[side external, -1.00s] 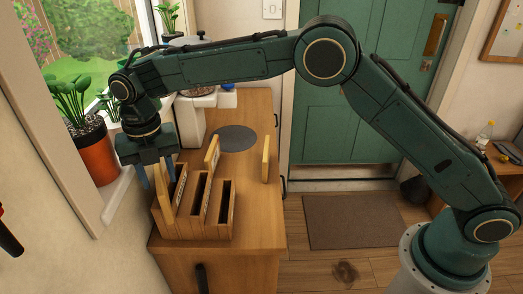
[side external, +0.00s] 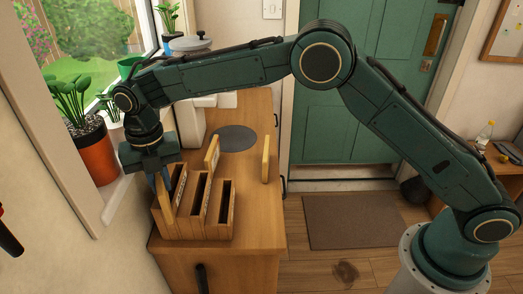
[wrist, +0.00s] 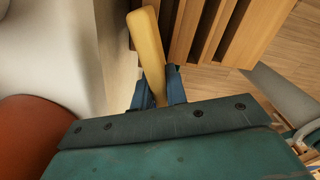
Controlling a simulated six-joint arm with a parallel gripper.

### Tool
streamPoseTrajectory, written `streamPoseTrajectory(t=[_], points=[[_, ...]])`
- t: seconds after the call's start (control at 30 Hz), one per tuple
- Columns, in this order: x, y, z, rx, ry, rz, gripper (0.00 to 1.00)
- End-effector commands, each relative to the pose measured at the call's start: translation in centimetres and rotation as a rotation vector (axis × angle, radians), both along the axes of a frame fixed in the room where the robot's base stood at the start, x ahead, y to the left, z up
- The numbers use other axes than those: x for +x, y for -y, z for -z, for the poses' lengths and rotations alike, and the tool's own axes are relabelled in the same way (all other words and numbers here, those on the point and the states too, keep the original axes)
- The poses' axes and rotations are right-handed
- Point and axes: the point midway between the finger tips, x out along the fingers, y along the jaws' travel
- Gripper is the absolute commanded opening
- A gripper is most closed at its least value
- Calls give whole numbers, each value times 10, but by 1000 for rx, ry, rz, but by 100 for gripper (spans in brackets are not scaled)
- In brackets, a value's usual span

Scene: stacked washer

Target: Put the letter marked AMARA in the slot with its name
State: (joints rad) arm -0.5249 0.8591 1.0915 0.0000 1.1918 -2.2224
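A tan letter (side external: 166,197) stands tilted at the left end of the wooden letter rack (side external: 213,229); I cannot tell how deep it sits. My gripper (side external: 163,182) is over it, fingers pointing down. In the wrist view the letter (wrist: 149,45) lies between the two fingertips (wrist: 159,88), which are closed against it. A third letter (side external: 266,158) stands upright on the counter, right of the rack. No names can be read on the letters or rack.
A potted plant in an orange pot (side external: 97,158) stands on the window sill, close left of my gripper. A green door (side external: 345,120) is behind.

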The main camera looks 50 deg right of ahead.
Motion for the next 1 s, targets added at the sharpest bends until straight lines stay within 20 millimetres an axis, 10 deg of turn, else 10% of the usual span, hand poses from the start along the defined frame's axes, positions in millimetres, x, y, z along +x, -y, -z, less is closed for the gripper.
streamPoseTrajectory(t=[0.57,1.0], points=[[1,0,-14,2,3,0,0],[1,0,-91,3,6,0,0]])
